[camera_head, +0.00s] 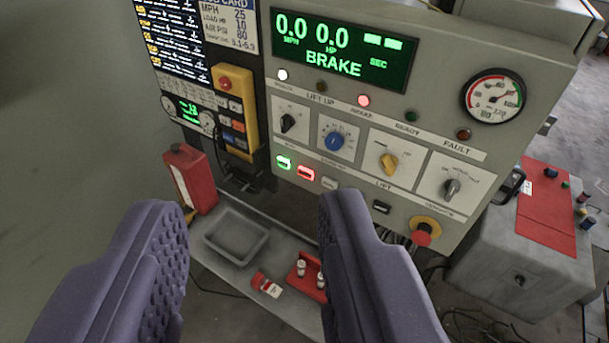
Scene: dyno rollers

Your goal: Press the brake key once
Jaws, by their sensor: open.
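A yellow hand pendant (249,90) hangs at the left edge of the grey control panel (440,62). It has a red button (224,82) at its top and a column of small keys (234,122) below, some grey, blue and orange. Their labels are too small to read, so I cannot tell which is the brake key. The panel's green display (340,52) reads 0.0, 0.0 and BRAKE. My gripper (250,205) shows as two purple fingers, open and empty, lower in the picture than the pendant and apart from it.
The panel has several knobs, lit green (284,162) and red (306,173) buttons, a gauge (494,96) and a red stop button (421,235). A shelf below holds a grey tray (237,257) and a red vial holder (313,290). A red box (190,180) stands left.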

